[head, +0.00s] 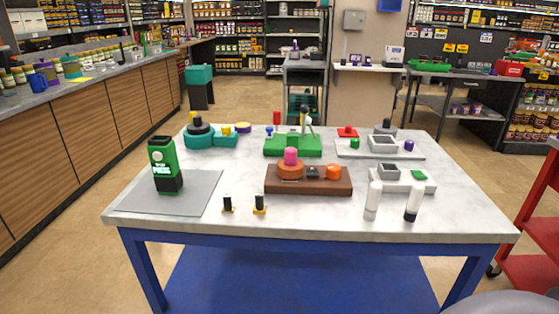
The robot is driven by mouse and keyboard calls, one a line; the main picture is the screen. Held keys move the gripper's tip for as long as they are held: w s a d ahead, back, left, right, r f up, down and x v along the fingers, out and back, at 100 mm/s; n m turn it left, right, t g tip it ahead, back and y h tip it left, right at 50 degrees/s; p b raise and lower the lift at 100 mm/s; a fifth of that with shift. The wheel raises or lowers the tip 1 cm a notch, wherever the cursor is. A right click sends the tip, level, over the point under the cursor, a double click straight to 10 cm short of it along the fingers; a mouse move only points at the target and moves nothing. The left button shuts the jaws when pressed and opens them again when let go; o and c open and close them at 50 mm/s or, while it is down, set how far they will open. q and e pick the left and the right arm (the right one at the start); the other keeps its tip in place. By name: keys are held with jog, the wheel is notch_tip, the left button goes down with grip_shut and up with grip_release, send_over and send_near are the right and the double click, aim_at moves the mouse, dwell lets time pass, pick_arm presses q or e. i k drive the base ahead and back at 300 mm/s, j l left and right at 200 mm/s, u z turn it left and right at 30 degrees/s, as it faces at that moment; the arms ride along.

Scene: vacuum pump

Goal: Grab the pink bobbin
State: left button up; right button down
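The pink bobbin (291,155) is a small upright pink cylinder in the head view. It stands on top of a round orange-brown piece (290,171) on the left part of a brown block (308,186). The block sits near the middle of the white marble-topped table (310,220). The bobbin's top and front side are in plain sight, with nothing gripping it. Neither of my grippers shows in the head view.
A small black part (312,172) and an orange knob (333,171) share the block. Behind it is a green base (292,147) with upright parts. A green-black container (165,165) stands left on a grey mat (197,199).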

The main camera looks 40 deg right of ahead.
aim_at(290, 167)
jog(key=l+z, duration=0.45)
jog(key=i+l+z, duration=0.2)
jog(key=l+z, duration=0.25)
jog(key=l, duration=0.1)
